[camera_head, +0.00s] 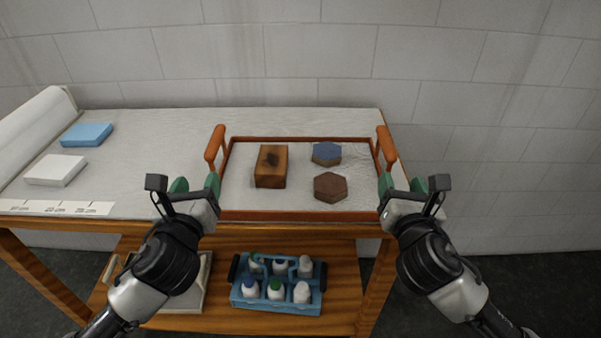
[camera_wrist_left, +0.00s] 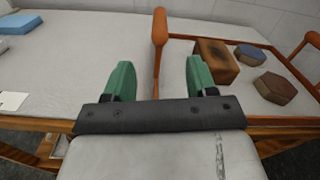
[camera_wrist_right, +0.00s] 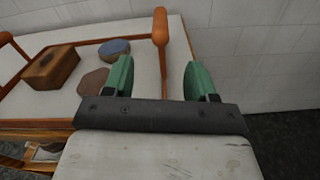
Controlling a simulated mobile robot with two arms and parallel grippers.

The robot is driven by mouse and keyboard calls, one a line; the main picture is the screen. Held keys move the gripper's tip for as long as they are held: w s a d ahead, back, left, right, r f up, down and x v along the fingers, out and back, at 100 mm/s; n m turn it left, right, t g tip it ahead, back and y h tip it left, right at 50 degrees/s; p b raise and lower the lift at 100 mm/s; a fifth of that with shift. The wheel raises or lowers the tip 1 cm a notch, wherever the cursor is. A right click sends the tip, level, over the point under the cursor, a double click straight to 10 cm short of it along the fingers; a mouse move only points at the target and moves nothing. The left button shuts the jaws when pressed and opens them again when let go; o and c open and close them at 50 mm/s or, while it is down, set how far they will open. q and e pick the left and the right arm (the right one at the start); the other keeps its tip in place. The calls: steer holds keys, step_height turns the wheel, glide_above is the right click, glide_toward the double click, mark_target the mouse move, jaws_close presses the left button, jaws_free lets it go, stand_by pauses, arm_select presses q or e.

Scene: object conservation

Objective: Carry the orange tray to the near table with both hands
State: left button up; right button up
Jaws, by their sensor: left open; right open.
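The orange tray (camera_head: 290,215) lies on the right part of the padded table and has an upright handle at each end. It holds a wooden block (camera_head: 270,167), a blue-topped hexagonal block (camera_head: 326,153) and a brown hexagonal block (camera_head: 330,187). My left gripper (camera_head: 196,185) is open at the near left corner of the tray, short of the left handle (camera_head: 215,146); that handle stands beyond and between the fingers in the left wrist view (camera_wrist_left: 160,28). My right gripper (camera_head: 402,185) is open at the near right corner, short of the right handle (camera_head: 386,142). Neither gripper touches a handle.
On the table (camera_head: 130,190) to the left are a blue block (camera_head: 87,134), a white block (camera_head: 56,170), a ruler strip (camera_head: 55,208) and a paper roll (camera_head: 35,130). A blue bottle carrier (camera_head: 277,305) stands on the lower shelf. A wall rises behind the table.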

mark_target(208, 160)
arm_select(q)
steer(key=w, duration=1.1)
steer(key=shift+d+f, duration=0.1)
arm_select(e)
steer(key=w, duration=1.1)
steer(key=shift+d, duration=0.1)
arm_select(q)
steer(key=shift+s, duration=0.1)
steer(key=shift+c, duration=0.3)
arm_select(e)
steer(key=shift+s, duration=0.1)
steer(key=shift+c, duration=0.3)
arm_select(q)
jaws_close()
arm_select(e)
jaws_close()
